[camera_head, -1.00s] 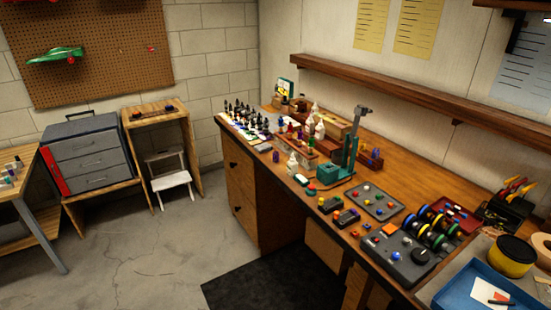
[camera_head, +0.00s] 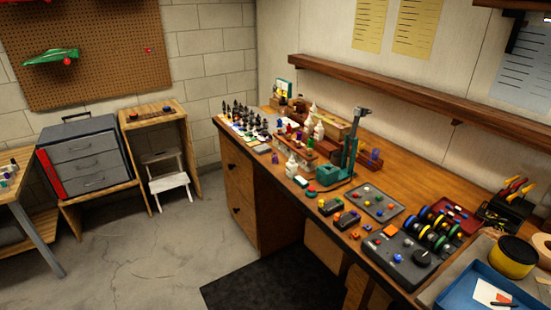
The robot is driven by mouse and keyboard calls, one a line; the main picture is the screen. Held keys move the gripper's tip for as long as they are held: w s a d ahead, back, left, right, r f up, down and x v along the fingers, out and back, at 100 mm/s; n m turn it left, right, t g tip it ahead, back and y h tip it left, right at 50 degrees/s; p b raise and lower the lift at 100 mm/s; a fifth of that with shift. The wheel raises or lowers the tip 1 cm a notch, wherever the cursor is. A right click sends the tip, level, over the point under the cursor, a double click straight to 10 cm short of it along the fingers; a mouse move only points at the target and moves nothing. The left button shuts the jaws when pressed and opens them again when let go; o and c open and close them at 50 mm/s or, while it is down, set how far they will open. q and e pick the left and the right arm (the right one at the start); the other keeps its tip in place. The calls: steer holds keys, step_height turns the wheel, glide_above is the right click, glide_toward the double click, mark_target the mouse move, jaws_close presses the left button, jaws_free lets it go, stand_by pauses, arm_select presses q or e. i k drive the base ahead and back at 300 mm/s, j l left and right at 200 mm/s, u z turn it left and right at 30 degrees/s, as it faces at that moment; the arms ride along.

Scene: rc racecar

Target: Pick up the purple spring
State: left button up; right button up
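I cannot make out the purple spring for certain at this size. A small purple item (camera_head: 275,157) stands near the front edge of the wooden workbench (camera_head: 285,205), left of a white bottle (camera_head: 292,165). A larger blue-purple item (camera_head: 374,158) stands at the back of the bench, right of a teal stand (camera_head: 350,150) with an upright post. Other purple specks show among the small bottles at the far left end. Neither of my grippers is in view.
A grey panel with knobs (camera_head: 385,257), a blue tray (camera_head: 455,290) and a yellow-and-black roll (camera_head: 512,258) crowd the near right end. A step stool (camera_head: 168,182) and a grey drawer box (camera_head: 88,160) stand left.

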mark_target(274, 157)
steer(key=i+j+z, duration=0.15)
steer(key=i+j, duration=0.25)
steer(key=i+j+z, duration=0.15)
steer(key=i+j, duration=0.2)
steer(key=i+j+z, duration=0.15)
steer(key=i+j, duration=0.2)
steer(key=j, duration=0.2)
steer(key=i+j+z, duration=0.1)
steer(key=i+j, duration=0.2)
steer(key=j, duration=0.2)
